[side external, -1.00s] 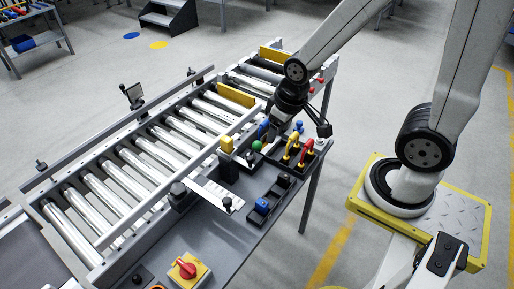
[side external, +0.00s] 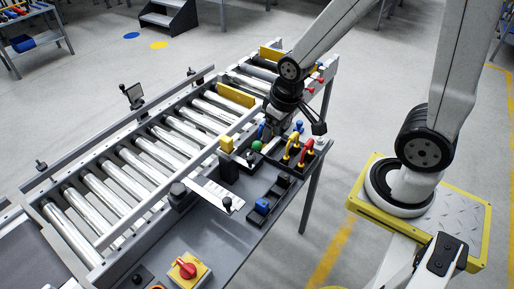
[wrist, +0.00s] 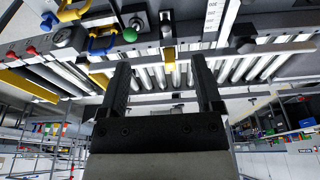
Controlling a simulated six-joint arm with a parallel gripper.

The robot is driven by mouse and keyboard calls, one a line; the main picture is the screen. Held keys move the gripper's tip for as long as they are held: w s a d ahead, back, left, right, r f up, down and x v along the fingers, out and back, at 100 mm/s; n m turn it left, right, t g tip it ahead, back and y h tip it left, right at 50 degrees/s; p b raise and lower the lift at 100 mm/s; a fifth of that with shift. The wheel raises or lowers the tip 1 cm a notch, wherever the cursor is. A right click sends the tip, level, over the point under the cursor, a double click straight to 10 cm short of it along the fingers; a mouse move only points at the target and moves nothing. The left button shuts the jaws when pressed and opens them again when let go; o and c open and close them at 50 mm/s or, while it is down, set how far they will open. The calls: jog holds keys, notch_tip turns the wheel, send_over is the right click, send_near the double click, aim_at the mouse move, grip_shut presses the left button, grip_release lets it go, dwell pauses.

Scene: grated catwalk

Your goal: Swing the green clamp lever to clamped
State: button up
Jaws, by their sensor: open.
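The green clamp lever shows as a round green knob (side external: 257,146) on the bench beside the roller conveyor. In the wrist view the green knob (wrist: 130,34) is at the upper left, on a dark base; I cannot make out its arm clearly. My gripper (wrist: 161,66) is open, its two dark fingers wide apart with nothing between them. The knob lies beyond the left fingertip in that view, apart from it. In the side view my gripper (side external: 272,121) hangs just behind and above the knob, its fingertips hard to make out.
A black holder with yellow (side external: 292,146), red (side external: 306,148) and blue handles stands right of the knob. A yellow block (side external: 226,144) on a dark mount stands to its left. The conveyor rollers (side external: 150,145) run alongside.

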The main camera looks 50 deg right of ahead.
jog(key=w+d+f+m+g, duration=0.1)
jog(key=w+d+f, duration=0.25)
jog(key=w, duration=0.25)
jog(key=m+g+h, duration=0.1)
jog(key=m, duration=0.1)
send_over(257, 143)
jog(key=a, duration=0.1)
jog(key=f, duration=0.6)
jog(key=shift+s, duration=0.2)
jog(key=shift+w+d+f+g, duration=0.3)
jog(key=shift+f, duration=0.15)
jog(key=shift+f, duration=0.15)
jog(key=shift+s+d+f, duration=0.1)
jog(key=shift+d+f, duration=0.05)
jog(key=shift+f, duration=1.75)
jog(key=shift+d+f, duration=0.15)
jog(key=shift+f, duration=1.7)
grip_shut()
